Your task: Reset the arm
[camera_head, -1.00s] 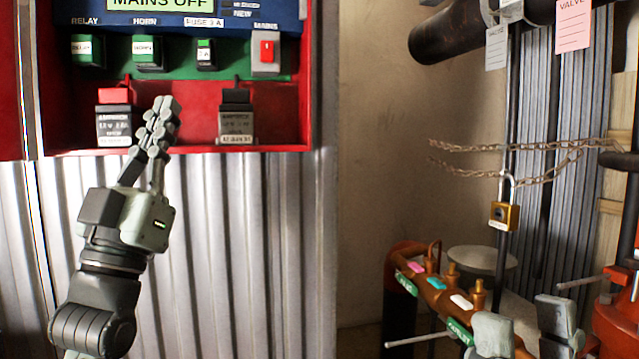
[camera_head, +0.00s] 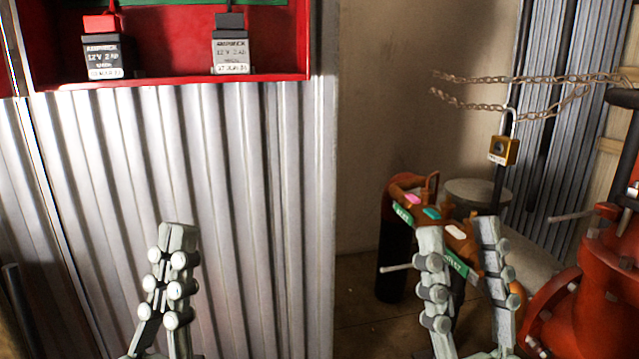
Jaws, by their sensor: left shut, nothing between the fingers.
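My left gripper (camera_head: 177,230) is at the lower left in front of the corrugated metal wall, pointing up. Its fingers are together with nothing between them, clear of the red cabinet above. My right gripper (camera_head: 459,228) is at the lower right, pointing up. Most of both arms is below the picture.
The open red cabinet (camera_head: 180,83) holds a left battery (camera_head: 103,57) and a right battery (camera_head: 231,52). A brass padlock (camera_head: 503,150) hangs by a rusty chain (camera_head: 540,108). A red valve body (camera_head: 590,300) stands at the right edge. Bare wall lies between cabinet and manifold.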

